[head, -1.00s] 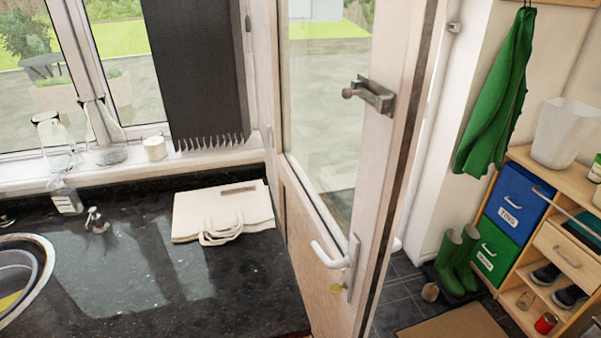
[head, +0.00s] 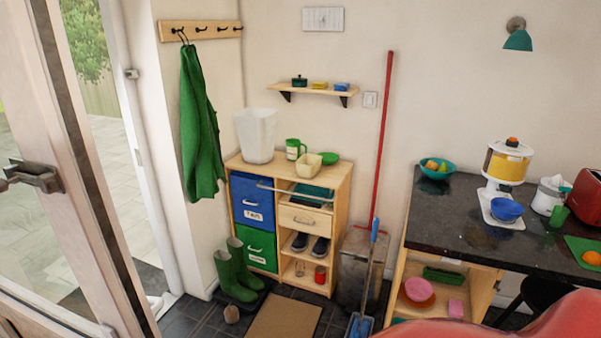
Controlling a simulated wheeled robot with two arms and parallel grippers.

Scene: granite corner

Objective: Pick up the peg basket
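No thing in the head view is clearly a peg basket with pegs showing. A small cream container (head: 308,167) stands on top of the wooden cabinet and may be the basket; it is too small to tell what is in it. Neither of my grippers is in view.
The wooden cabinet (head: 340,185) also bears a white bin (head: 257,135), a green and white mug (head: 294,149) and a green dish (head: 329,158). Green boots (head: 237,272), a mat (head: 285,318) and a red-handled broom (head: 383,130) are nearby. A dark counter (head: 450,225) stands right. The open door (head: 85,130) is left.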

